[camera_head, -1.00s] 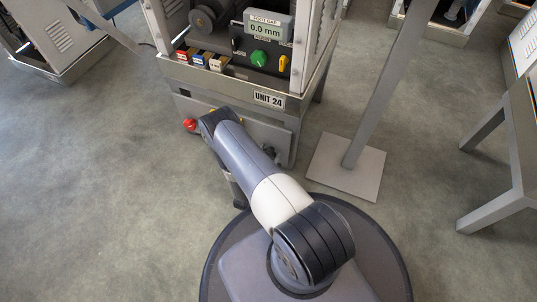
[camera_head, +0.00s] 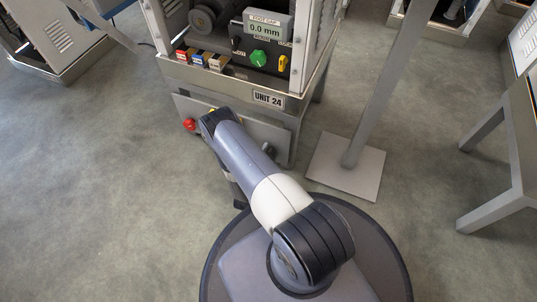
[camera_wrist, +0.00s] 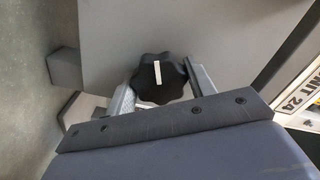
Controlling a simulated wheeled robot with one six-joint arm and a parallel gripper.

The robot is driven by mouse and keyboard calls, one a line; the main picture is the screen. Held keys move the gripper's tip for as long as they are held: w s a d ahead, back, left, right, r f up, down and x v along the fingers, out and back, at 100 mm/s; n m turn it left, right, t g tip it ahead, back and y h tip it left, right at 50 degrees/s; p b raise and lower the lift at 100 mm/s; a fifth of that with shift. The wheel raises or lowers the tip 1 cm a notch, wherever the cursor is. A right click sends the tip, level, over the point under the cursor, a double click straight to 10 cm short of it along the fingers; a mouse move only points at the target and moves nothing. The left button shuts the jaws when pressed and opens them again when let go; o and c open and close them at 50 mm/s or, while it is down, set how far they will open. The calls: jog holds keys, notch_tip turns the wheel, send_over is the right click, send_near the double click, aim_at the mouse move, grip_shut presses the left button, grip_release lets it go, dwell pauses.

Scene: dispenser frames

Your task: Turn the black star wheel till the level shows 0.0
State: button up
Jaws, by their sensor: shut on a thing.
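The black star wheel (camera_wrist: 159,78) with a white pointer line shows in the wrist view. My gripper (camera_wrist: 160,88) has a finger on each side of it and is shut on it. The level display (camera_head: 267,28) reads "FOOT GAP 0.0 mm" in the head view.
The unit carries a "UNIT 24" plate (camera_head: 269,100), a green knob (camera_head: 259,58), a yellow switch (camera_head: 282,63) and a red button (camera_head: 189,124). A grey post on a square base plate (camera_head: 346,168) stands to the right. Floor is clear to the left.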

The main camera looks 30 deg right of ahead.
dwell(0.3)
jog(key=o, duration=1)
jog(key=shift+c, duration=0.2)
